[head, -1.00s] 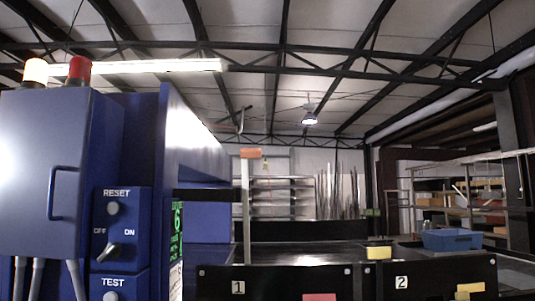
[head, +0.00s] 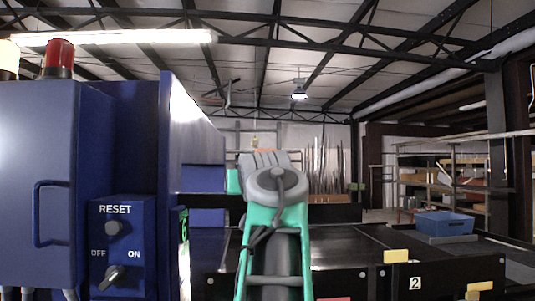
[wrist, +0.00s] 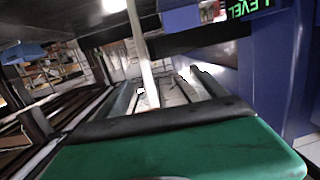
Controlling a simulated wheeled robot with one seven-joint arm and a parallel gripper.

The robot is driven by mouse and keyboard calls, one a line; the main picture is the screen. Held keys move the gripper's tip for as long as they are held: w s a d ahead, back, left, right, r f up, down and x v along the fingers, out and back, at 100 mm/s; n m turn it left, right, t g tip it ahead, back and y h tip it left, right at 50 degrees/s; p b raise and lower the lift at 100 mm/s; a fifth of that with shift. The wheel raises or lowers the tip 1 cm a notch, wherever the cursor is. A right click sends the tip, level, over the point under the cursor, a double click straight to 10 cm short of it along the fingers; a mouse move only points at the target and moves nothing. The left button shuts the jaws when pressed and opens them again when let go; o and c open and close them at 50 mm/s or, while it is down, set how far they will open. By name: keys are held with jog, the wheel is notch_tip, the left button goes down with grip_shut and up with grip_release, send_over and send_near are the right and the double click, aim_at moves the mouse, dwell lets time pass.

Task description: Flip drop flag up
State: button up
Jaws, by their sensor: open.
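A tall pale pole, which looks like the drop flag, crosses the upper middle of the wrist view (wrist: 142,50) and looks upright. In the head view only its orange top (head: 265,150) shows above my arm; the rest is hidden behind it. My gripper (wrist: 165,90) is open, with its two grey fingers reaching away from the camera past the green housing. The pole appears between the fingers in the picture; I cannot tell how far away it is or whether they touch.
A blue cabinet (head: 38,160) with a RESET button (head: 114,228) and OFF/ON knob (head: 117,277) stands close at left. The dark conveyor (head: 340,245) lies ahead, with yellow tabs (head: 397,257) at its front panel. A blue bin (head: 444,223) sits at right.

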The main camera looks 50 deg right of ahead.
jog(key=s+d+r+h, duration=0.2)
jog(key=s+r, duration=0.2)
jog(key=r, duration=0.4)
jog(key=shift+m, duration=0.3)
jog(key=p+x, duration=0.1)
jog(key=x, duration=0.1)
jog(key=p+x, duration=0.1)
jog(key=x, duration=0.1)
jog(key=p+x, duration=0.1)
jog(key=x, duration=0.1)
jog(key=shift+w+d+r+p, duration=0.15)
jog(key=shift+d+r+p, duration=0.15)
jog(key=shift+w+d+f, duration=0.2)
jog(key=shift+w+d, duration=0.15)
jog(key=shift+c, duration=0.6)
grip_shut()
